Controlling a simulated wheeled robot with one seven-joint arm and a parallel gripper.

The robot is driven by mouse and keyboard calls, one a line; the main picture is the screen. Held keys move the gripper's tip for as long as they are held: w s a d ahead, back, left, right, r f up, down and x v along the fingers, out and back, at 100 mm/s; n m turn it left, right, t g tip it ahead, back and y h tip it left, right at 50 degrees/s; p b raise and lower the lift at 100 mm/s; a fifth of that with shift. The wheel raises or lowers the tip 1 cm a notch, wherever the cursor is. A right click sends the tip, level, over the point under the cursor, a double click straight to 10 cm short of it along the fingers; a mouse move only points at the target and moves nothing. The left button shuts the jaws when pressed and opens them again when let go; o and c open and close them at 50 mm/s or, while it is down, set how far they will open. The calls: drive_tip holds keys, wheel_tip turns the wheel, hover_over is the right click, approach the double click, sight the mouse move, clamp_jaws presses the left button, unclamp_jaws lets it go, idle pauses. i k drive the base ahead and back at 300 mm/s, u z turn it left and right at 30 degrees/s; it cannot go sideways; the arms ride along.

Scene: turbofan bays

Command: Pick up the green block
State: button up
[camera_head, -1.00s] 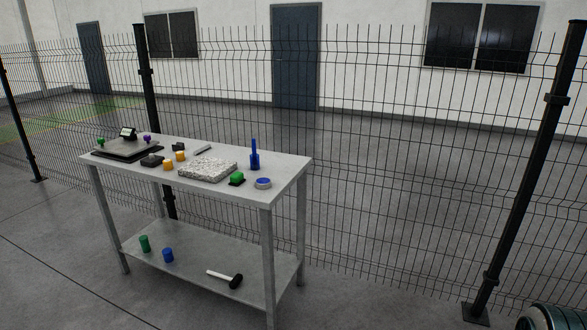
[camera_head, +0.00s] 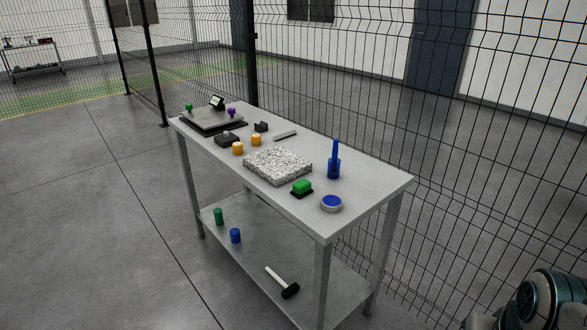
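A green cylinder (camera_head: 219,216) stands on the lower shelf, beside a blue cylinder (camera_head: 235,236). Part of my arm shows at the bottom right corner, well away from the table. Its fingertips are not visible.
Orange cylinders (camera_head: 238,148), black pieces and a scale (camera_head: 213,122) stand further left. A hammer (camera_head: 283,283) lies on the shelf. Wire fence runs behind; open floor lies in front.

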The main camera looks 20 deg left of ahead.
sight(302, 188)
drive_tip(key=u, duration=0.75)
drive_tip(key=i, duration=1.5)
drive_tip(key=u, duration=0.65)
